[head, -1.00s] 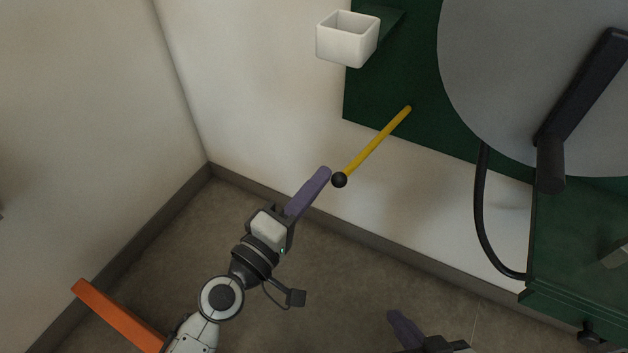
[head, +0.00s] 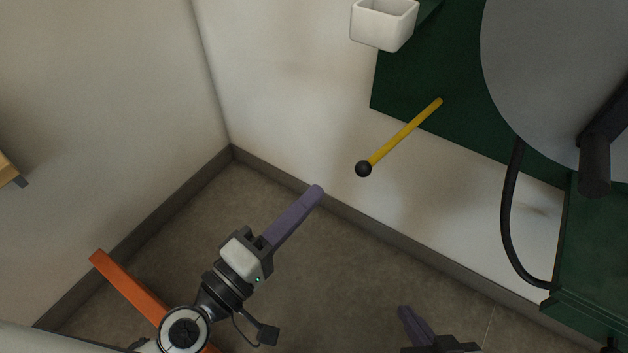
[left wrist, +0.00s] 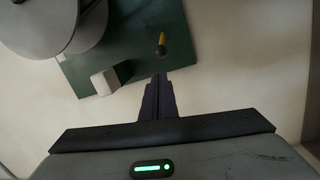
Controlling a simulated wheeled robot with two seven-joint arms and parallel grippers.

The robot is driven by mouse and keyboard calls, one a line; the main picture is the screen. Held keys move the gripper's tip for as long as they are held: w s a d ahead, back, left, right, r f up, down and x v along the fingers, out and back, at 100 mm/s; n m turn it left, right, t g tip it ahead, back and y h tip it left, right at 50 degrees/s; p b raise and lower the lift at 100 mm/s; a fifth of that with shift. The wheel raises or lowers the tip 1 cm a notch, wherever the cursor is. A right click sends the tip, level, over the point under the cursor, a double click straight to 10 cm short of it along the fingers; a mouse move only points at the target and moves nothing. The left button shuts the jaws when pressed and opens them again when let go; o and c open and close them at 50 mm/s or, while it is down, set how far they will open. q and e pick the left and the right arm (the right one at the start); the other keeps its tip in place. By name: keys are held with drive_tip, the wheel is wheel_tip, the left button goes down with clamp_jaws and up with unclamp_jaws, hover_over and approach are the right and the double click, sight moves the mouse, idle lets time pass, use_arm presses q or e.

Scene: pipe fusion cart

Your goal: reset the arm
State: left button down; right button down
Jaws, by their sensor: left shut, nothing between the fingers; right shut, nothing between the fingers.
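My left gripper (head: 316,190) is in the middle of the head view, its purple fingers shut and empty. It points up and to the right, apart from the black ball end of a yellow lever (head: 405,134) on the green cart panel (head: 455,80). In the left wrist view, the shut fingers (left wrist: 159,78) point toward the panel, with the yellow lever (left wrist: 162,40) beyond their tips. My right gripper (head: 404,311) shows at the bottom of the head view, shut, with the rest of its arm out of frame.
A white open box (head: 384,28) is fixed at the panel's left edge. A large grey disc (head: 550,70) and a black hose (head: 508,215) are at the right. An orange bar (head: 130,285) lies low at left. White walls meet at a corner behind clear floor.

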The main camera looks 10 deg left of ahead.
use_arm(q)
drive_tip(key=shift+s, duration=0.45)
use_arm(e)
drive_tip(key=shift+r, duration=0.2)
drive_tip(key=shift+w, duration=0.25)
